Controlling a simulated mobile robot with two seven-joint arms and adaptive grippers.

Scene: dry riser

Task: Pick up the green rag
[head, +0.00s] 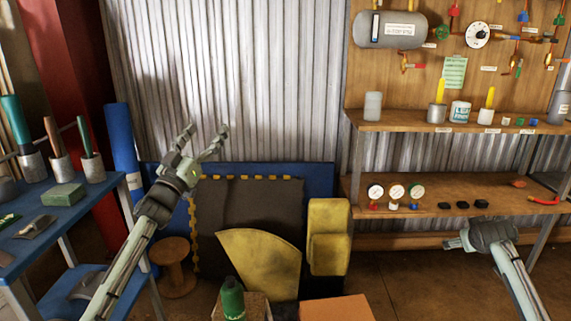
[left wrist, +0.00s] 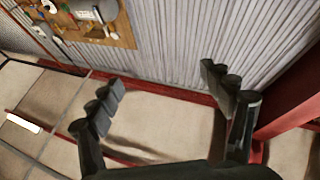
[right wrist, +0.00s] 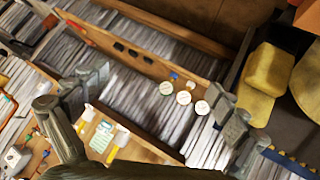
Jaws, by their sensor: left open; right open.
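I see no cloth that I can name for sure as the green rag. A green, block-shaped item (head: 63,196) lies on the blue table at the left in the head view. A flat green item (head: 8,220) lies by the table's left edge, cut by the frame. My left gripper (head: 204,140) is open and empty, raised in front of the corrugated wall, right of the table and away from both green items. It also shows open in the left wrist view (left wrist: 160,84). My right gripper (head: 460,238) is by the lower shelf; the right wrist view shows it open and empty (right wrist: 160,92).
The blue table (head: 105,190) also bears cups with tools. Yellow blocks (head: 329,238), a dark panel (head: 250,205) and a green bottle (head: 233,299) stand low in the middle. A wooden shelf (head: 420,201) with gauges is at the right. A wooden spool (head: 173,266) stands beside the table.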

